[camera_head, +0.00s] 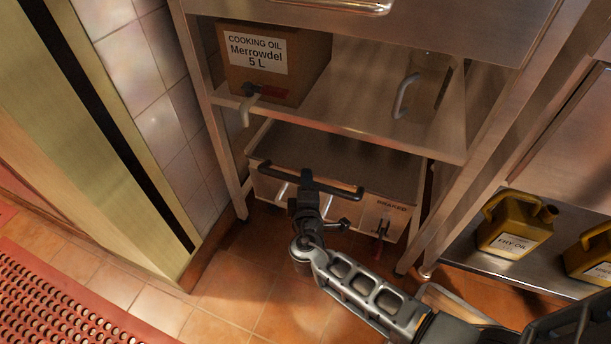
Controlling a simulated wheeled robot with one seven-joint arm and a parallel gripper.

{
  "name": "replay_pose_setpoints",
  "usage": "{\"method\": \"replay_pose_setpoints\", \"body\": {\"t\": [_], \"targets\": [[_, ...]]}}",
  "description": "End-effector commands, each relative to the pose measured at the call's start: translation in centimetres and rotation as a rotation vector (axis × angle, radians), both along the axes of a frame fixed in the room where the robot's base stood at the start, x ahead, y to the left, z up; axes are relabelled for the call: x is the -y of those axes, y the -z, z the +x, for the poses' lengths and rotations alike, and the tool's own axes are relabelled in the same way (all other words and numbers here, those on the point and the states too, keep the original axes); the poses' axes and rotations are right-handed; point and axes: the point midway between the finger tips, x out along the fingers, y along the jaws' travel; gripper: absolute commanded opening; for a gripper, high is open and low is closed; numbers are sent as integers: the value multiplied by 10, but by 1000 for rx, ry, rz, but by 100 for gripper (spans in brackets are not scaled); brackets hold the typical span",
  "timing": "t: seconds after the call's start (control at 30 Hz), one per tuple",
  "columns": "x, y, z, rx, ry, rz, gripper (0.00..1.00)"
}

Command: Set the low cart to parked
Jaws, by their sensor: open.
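The low cart (340,160) is a box-like unit with a dark top and pale metal front, standing on the floor under the steel table's lower shelf. Its front right has a small panel (386,212) with small lettering I cannot read surely. A small dark and red lever (382,232) hangs below the lettering; its exact setting is unclear. My gripper (311,180) is open and empty in front of the cart's front face, left of the panel and lever. It hides part of the front; I cannot tell whether it touches.
A cooking oil box (257,56) with a tap and a clear jug (424,85) sit on the shelf (340,105) above. Table legs flank the cart. Yellow oil jugs (515,224) stand at right. A tiled wall and red mat (70,300) lie left. Floor (235,290) in front is clear.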

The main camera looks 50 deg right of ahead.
Motion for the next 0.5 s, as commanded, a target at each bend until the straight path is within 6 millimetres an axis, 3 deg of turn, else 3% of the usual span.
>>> {"method": "replay_pose_setpoints", "body": {"t": [0.2,0.5], "targets": [[-25,-7,-21,0,-2,1,48],[-33,-8,-30,0,1,0,48]]}}
